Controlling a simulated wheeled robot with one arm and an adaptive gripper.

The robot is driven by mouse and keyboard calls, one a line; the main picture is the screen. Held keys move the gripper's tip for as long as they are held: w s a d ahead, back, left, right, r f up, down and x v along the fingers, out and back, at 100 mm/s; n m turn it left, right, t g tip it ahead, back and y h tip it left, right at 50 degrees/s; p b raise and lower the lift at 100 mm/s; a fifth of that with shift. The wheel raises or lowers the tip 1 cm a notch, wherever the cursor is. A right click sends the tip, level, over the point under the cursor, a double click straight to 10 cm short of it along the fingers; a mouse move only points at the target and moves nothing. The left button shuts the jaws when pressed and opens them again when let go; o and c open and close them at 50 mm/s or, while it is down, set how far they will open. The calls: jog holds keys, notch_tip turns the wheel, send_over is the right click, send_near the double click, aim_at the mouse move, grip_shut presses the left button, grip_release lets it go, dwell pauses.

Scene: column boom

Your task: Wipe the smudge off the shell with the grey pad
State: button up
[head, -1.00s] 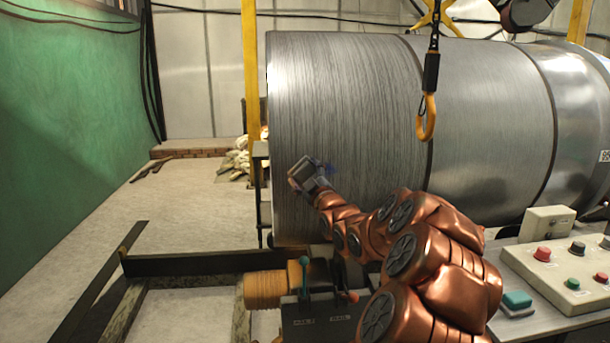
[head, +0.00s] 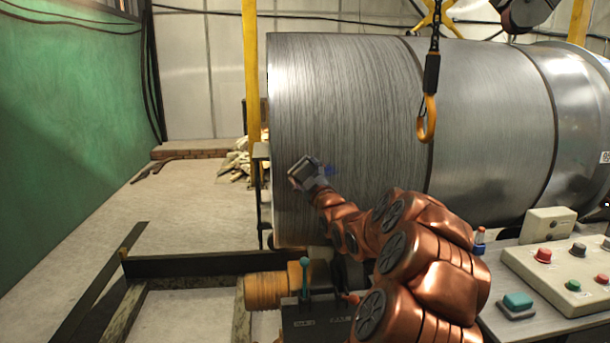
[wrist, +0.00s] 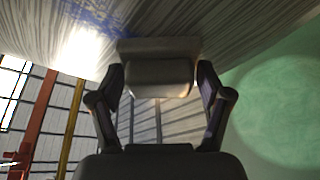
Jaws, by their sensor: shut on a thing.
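The shell (head: 350,110) is a large grey brushed-metal cylinder lying on its side across the middle and right of the head view. The smudge also shows in the wrist view (wrist: 95,14) as blue streaks at the top left. My gripper (wrist: 160,85) is shut on the grey pad (wrist: 158,48), with one finger on each side of it. The pad is against or very close to the shell, beside the smudge; I cannot tell if they touch. My gripper also shows in the head view (head: 304,172).
A yellow hook (head: 427,120) hangs in front of the shell, above my arm. A control panel (head: 560,275) with buttons and a teal-topped block (head: 517,301) stand at the lower right. Dark beams (head: 190,264) lie low at the left. Open floor (head: 185,205) lies beyond them.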

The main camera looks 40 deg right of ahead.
aim_at(316, 169)
jog(key=shift+s+d, duration=1.2)
jog(key=shift+d, duration=0.3)
jog(key=shift+s+d+p, duration=0.15)
jog(key=shift+s+d, duration=0.35)
jog(key=shift+d, duration=0.25)
jog(key=shift+s+d+p, duration=0.15)
jog(key=shift+s+d, duration=0.35)
jog(key=shift+d, duration=0.25)
jog(key=shift+s+d+p, duration=0.45)
jog(key=shift+s+d, duration=0.8)
jog(key=shift+d, duration=0.3)
jog(key=shift+w+b, duration=0.1)
jog(key=shift+b, duration=0.2)
